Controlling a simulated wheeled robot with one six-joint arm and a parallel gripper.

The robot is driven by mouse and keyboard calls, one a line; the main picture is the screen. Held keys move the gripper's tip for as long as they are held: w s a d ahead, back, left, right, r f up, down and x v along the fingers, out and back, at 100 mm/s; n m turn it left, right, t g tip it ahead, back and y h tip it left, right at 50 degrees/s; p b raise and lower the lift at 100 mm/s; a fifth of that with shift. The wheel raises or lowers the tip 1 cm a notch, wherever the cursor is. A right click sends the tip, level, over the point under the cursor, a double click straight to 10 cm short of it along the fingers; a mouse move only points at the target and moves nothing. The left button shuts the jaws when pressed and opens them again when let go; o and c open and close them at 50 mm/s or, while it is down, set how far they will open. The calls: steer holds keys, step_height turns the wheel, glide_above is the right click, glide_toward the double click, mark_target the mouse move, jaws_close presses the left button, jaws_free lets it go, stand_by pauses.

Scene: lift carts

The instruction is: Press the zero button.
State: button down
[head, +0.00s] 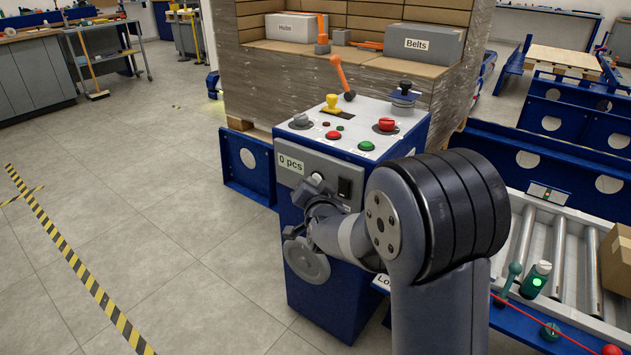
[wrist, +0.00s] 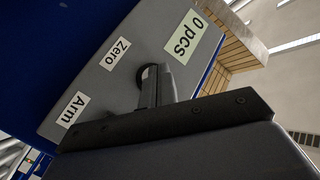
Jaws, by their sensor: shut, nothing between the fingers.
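The front panel of a blue and grey control cart (head: 318,165) carries a "0 pcs" sign, which also shows in the wrist view (wrist: 186,37). In the wrist view a "Zero" label (wrist: 118,54) and an "Arm" label (wrist: 73,110) are on the same grey panel. Beside the Zero label is a dark round button (wrist: 141,78), partly hidden behind my fingers. My gripper (wrist: 157,82) is shut and empty, its fingertips at the button. I cannot tell whether they touch it. In the head view my wrist hides most of the gripper and the button.
A black switch (head: 344,187) is on the front. A roller conveyor (head: 560,245) stands right. Open floor lies left.

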stand_by(0.4)
steer(key=shift+s+a, duration=0.45)
steer(key=shift+s, duration=0.15)
steer(key=shift+s+a, duration=0.8)
steer(key=shift+s, duration=0.2)
steer(key=shift+s+a, duration=0.75)
steer(key=shift+s, duration=0.2)
steer(key=shift+w+d, duration=0.1)
steer(key=shift+s+a+p, duration=0.65)
steer(key=shift+s+p, duration=0.1)
steer(key=shift+s, duration=0.05)
steer(key=shift+s+a+p, duration=0.6)
steer(key=shift+s+p, duration=0.15)
steer(key=shift+s, duration=0.05)
